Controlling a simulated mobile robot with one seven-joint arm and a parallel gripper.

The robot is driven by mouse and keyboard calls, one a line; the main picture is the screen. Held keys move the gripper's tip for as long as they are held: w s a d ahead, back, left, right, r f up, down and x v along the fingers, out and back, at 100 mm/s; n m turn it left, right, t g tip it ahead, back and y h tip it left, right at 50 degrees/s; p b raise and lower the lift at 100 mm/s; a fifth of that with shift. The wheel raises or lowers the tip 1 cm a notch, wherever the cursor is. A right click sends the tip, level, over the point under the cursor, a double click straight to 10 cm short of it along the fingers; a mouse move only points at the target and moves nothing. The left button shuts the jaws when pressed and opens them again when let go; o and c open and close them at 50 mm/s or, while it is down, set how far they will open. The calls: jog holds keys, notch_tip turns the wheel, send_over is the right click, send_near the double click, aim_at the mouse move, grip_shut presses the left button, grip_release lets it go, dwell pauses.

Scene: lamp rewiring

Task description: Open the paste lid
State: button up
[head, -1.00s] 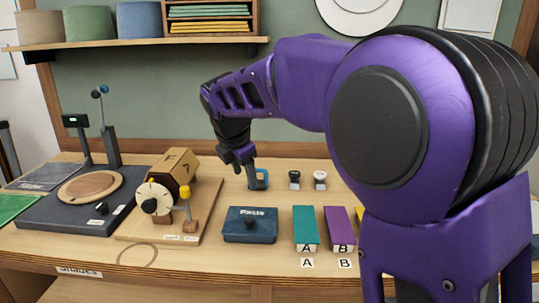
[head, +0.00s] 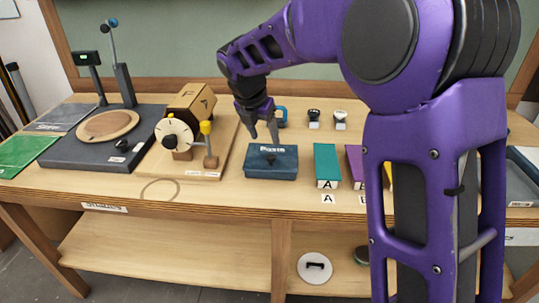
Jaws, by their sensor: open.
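The paste box (head: 271,166) is a dark blue box labelled "Paste" on the table, right of the wooden machine. Its flat lid is on, with a small dark knob (head: 271,158) on top. My gripper (head: 264,137) points down just above the back of the box, with its fingers apart and nothing between them. I cannot tell whether a fingertip touches the lid.
A blue-handled item (head: 282,115) stands close behind my gripper. Two small stamp-like items (head: 314,118) stand behind and to the right. A teal block marked A (head: 327,165) stands right of the box. The wooden machine (head: 188,130) with a dial stands left. The table front is mostly clear.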

aim_at(271, 156)
jog(key=b+x, duration=0.1)
jog(key=x, duration=0.7)
jog(key=shift+w+f, duration=0.1)
jog(key=shift+f, duration=0.15)
grip_shut()
dwell(1.1)
